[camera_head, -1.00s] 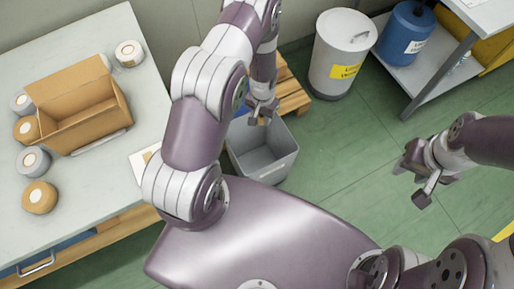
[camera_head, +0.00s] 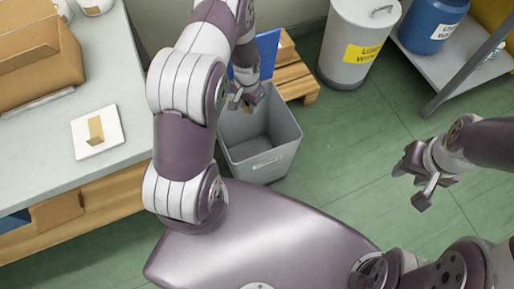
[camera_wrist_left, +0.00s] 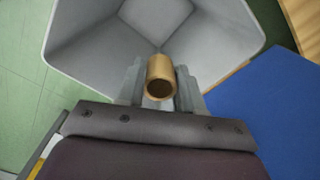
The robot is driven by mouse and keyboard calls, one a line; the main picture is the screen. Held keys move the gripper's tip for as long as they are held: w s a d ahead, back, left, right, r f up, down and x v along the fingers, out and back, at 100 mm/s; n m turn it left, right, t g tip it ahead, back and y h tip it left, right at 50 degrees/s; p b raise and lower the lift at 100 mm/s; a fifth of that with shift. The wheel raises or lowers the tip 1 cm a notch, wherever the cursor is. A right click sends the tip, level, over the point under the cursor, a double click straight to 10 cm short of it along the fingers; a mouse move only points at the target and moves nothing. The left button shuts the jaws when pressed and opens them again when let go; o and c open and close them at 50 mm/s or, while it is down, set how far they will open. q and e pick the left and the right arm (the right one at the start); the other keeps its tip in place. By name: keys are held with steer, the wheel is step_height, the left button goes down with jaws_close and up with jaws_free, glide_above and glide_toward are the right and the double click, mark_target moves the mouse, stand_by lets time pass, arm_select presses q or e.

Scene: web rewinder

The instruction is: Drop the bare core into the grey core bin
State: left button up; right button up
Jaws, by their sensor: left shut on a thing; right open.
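The bare core (camera_wrist_left: 160,80) is a short tan tube. In the left wrist view my left gripper (camera_wrist_left: 160,88) is shut on it, with one finger on each side and the hollow end facing the camera. The grey core bin (camera_head: 262,160) stands on the floor, open at the top and apparently empty. My left gripper (camera_head: 247,98) is over its back left part in the head view. In the left wrist view the core appears over the bin's opening, with the bin's inner walls (camera_wrist_left: 90,45) around it. My right gripper (camera_head: 410,186) is open and empty, off to the right over the floor.
A wooden pallet (camera_head: 296,82) and a blue panel (camera_head: 268,48) are behind the bin. A white waste can (camera_head: 350,45) stands further right, near a shelf with a blue drum (camera_head: 422,28). A table (camera_head: 60,165) with a cardboard box (camera_head: 35,70) is left. Green floor is clear right of the bin.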

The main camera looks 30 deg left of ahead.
arm_select(q)
steer(key=shift+f, duration=0.15)
steer(key=o, duration=1.1)
step_height(320, 180, up, 13)
steer(key=p, duration=0.3)
steer(key=shift+f, duration=0.15)
